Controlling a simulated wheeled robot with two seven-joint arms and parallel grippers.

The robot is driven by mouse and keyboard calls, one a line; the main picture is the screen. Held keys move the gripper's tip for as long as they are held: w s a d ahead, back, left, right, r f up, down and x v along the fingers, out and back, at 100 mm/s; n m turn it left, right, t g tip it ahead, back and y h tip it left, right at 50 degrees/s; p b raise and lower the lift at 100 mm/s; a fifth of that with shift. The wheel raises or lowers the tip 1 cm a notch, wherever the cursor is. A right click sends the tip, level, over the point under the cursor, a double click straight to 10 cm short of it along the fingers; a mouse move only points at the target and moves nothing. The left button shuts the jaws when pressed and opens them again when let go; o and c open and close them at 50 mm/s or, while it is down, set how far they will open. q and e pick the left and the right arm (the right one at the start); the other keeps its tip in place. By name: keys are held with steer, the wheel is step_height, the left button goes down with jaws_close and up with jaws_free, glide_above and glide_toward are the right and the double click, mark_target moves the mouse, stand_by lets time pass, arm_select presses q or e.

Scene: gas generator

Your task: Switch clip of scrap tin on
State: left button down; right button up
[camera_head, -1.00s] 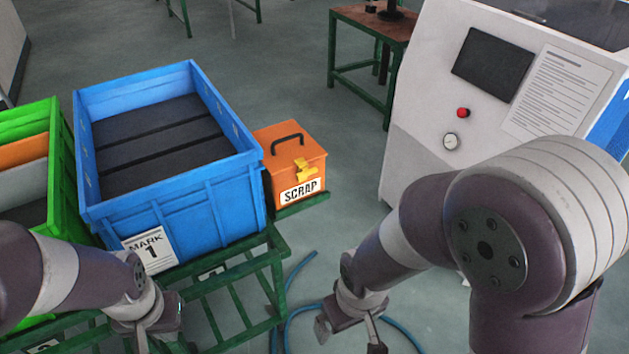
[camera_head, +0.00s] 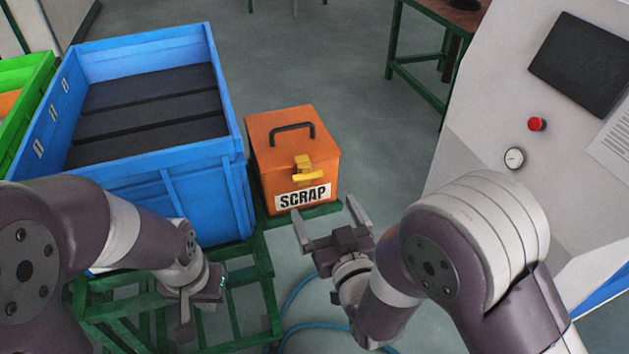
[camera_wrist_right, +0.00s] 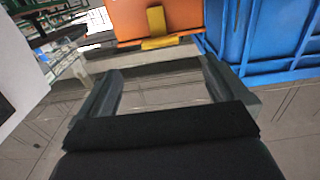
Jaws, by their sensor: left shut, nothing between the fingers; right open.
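The orange scrap tin (camera_head: 268,170) stands on a green stand right of the blue crate, with a black handle on its lid and a white SCRAP label on its front. Its yellow clip (camera_head: 306,170) sits at the front edge of the lid, above the label. The clip also shows in the right wrist view (camera_wrist_right: 157,28), beyond the fingers, near the top. My right gripper (camera_head: 327,216) is open and empty, just in front of and below the tin, apart from it. My left gripper (camera_head: 184,325) is shut and empty, low in front of the blue crate.
The blue crate (camera_head: 170,158) with dark slabs inside stands left of the tin. A green crate (camera_head: 35,75) is at the far left. A white machine (camera_head: 480,125) with a red button stands at the right. A blue hose lies on the floor.

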mark_target(308, 174)
steer(key=x, duration=0.8)
steer(key=shift+w+f, duration=0.1)
steer(key=shift+w, duration=0.3)
steer(key=shift+a, duration=0.1)
steer(key=c, duration=0.9)
steer(key=shift+r, duration=0.2)
steer(key=shift+c, duration=0.2)
steer(key=g+p, duration=0.1)
steer(key=p, duration=0.1)
steer(key=r+p, duration=0.1)
steer(key=p, duration=0.1)
steer(key=shift+w+a+g+h, duration=0.1)
steer(key=shift+w+g+h, duration=0.2)
steer(key=shift+g, duration=0.1)
steer(key=shift+f, duration=0.25)
